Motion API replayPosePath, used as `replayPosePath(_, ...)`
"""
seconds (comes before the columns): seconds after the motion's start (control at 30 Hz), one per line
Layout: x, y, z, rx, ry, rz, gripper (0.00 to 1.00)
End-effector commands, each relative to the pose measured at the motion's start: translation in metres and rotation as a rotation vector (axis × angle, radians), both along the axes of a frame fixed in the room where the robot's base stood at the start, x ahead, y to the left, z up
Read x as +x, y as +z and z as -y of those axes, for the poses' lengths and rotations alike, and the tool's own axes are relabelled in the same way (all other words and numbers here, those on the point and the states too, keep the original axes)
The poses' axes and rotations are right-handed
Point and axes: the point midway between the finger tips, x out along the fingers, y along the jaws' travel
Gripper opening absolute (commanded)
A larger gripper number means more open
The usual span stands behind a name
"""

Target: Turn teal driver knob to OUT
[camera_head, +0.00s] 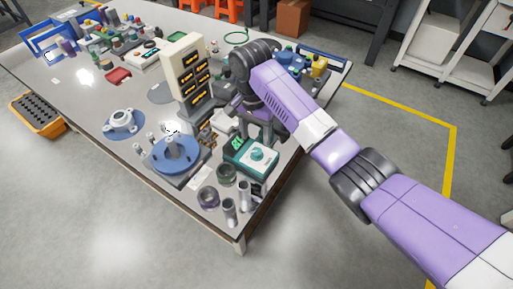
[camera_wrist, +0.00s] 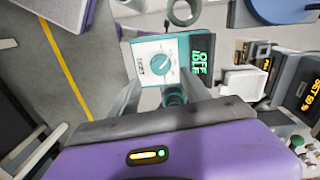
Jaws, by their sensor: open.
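The teal driver (camera_head: 238,164) is a box near the front right edge of the table, with a pale panel on top. Its round teal knob (camera_head: 257,154) stands on that panel; in the wrist view the knob (camera_wrist: 161,65) has a pale pointer mark. The driver's dark display (camera_wrist: 201,54) shows green text that looks like OFF and IDLE. The small panel labels are too small to read. My gripper (camera_head: 262,133) is open and empty, just behind and above the driver. In the wrist view its fingers (camera_wrist: 167,92) spread below the knob, apart from it.
A blue round fixture (camera_head: 176,152) stands left of the driver. Glass jars (camera_head: 208,197) and metal cylinders (camera_head: 230,211) stand in front of it, close to the table edge. A cream tower with amber displays (camera_head: 186,75) rises behind left. Floor beyond the right table edge is clear.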

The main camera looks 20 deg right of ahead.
Motion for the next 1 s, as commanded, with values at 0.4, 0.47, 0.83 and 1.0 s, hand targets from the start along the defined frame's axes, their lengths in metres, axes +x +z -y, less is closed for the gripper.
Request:
replayPosePath(0.4, -0.002, -0.059, 0.002, 0.0, 0.002, 0.001, 0.55)
replayPosePath(0.47, -0.002, -0.063, 0.002, 0.0, 0.003, 0.001, 0.55)
replayPosePath(0.83, -0.002, -0.067, 0.002, 0.001, 0.004, 0.003, 0.49)
replayPosePath(1.0, -0.002, -0.067, 0.002, 0.001, 0.004, 0.003, 0.16)
